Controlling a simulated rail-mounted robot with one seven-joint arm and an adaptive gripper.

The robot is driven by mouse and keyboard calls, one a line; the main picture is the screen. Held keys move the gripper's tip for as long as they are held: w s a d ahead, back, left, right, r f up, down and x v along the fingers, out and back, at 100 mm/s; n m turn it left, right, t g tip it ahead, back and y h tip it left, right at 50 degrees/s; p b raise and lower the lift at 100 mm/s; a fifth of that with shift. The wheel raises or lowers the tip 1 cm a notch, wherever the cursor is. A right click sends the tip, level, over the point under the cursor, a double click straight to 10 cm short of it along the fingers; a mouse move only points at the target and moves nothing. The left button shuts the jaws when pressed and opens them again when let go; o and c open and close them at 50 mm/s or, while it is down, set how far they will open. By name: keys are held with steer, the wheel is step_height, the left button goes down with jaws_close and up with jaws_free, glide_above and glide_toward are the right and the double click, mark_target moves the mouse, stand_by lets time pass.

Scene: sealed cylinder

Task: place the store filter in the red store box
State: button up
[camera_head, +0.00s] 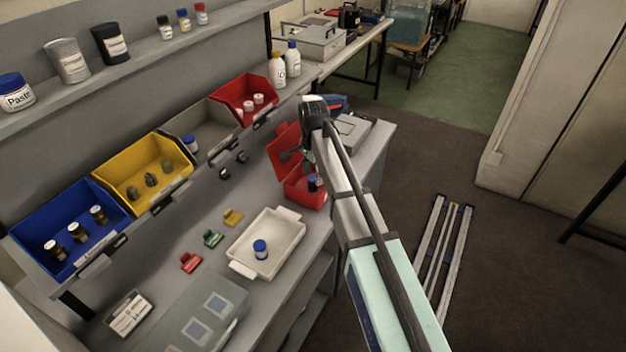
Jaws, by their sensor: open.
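An open red box (305,197) with its lid raised stands on the bench at centre right. A small dark cylinder with a blue top (312,183) is at this box; I cannot tell whether it rests on its floor. A red bin (243,88) on the shelf rail holds several small white-and-red containers. A white, blue-capped jar (260,250) stands in the white tray (240,268). I cannot tell which item is the store filter. My gripper (308,164) is open above the red box, pointing down; the arm partly hides its fingers.
Blue (30,225), yellow (115,170) and grey (222,135) bins line the bench's back. Red, green and yellow clips (212,239) lie left of the tray. A grey case (352,130) sits beyond the red box. A translucent organiser (195,315) is in front.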

mark_target(313, 178)
step_height(313, 178, up, 10)
steer(key=b, duration=0.1)
steer(key=shift+f+b, duration=0.25)
steer(key=shift+b, duration=0.1)
stand_by(0.9)
